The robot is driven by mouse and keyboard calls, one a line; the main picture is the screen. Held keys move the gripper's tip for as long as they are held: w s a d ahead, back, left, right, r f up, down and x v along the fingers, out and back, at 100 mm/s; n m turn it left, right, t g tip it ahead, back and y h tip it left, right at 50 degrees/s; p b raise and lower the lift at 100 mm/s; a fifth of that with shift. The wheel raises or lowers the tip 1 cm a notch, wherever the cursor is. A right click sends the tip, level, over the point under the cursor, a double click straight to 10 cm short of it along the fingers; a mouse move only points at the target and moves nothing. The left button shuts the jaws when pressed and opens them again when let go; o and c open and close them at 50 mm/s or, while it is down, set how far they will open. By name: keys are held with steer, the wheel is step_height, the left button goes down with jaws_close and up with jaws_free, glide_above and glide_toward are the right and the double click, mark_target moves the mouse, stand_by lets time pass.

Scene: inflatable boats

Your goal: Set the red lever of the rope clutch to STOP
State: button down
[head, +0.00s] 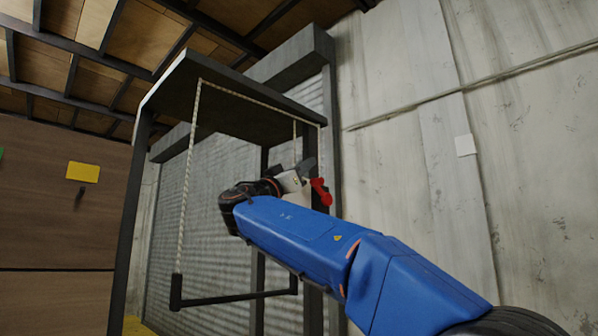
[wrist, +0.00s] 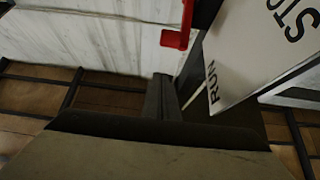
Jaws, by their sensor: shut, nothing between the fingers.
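The red lever (head: 321,191) of the rope clutch shows just right of my gripper (head: 308,165) in the head view. In the wrist view the red lever (wrist: 186,22) comes down from the top edge, with its wider end lowest. Beside it on the right is a white plate (wrist: 240,52) marked RUN and, partly cut off, STO. Which mark the lever points at cannot be told. The lever's pivot is out of the wrist view.
A dark frame (head: 143,190) with a flat top stands around the clutch. A pale rope (head: 188,190) hangs from it to a dark bar (head: 235,298). A concrete wall (head: 400,150) is at the right. A yellow plate (head: 83,172) is on the brown panel at the left.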

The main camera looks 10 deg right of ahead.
steer(key=shift+w+d+f, duration=0.4)
steer(key=shift+d+f, duration=0.15)
steer(key=shift+f, duration=0.15)
steer(key=shift+w+d+f, duration=0.35)
steer(key=shift+d+f, duration=0.15)
steer(key=shift+f, duration=0.2)
